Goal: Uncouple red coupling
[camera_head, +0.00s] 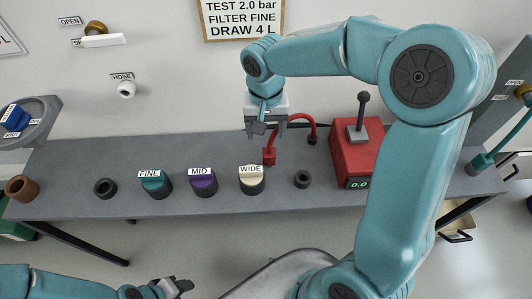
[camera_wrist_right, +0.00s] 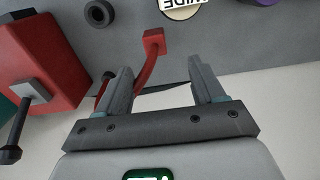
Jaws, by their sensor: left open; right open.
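The red coupling (camera_head: 269,156) is a small red block on the end of a red hose (camera_head: 300,117), standing on the grey bench. The hose arches to the right toward a red pump box (camera_head: 355,160). My right gripper (camera_head: 265,131) is open and empty, just above and behind the coupling in the head view. In the right wrist view the coupling (camera_wrist_right: 154,40) lies beyond the open fingertips (camera_wrist_right: 163,80), and the hose runs past the left finger, partly hidden by it. My left gripper (camera_head: 180,286) is open and empty, low in front of the bench.
Filters marked FINE (camera_head: 156,184), MID (camera_head: 203,183) and WIDE (camera_head: 251,181) stand along the bench, with black rings (camera_head: 303,179) beside them. A lever (camera_head: 361,115) rises from the pump box. A brown cup (camera_head: 20,188) stands at the bench's left end.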

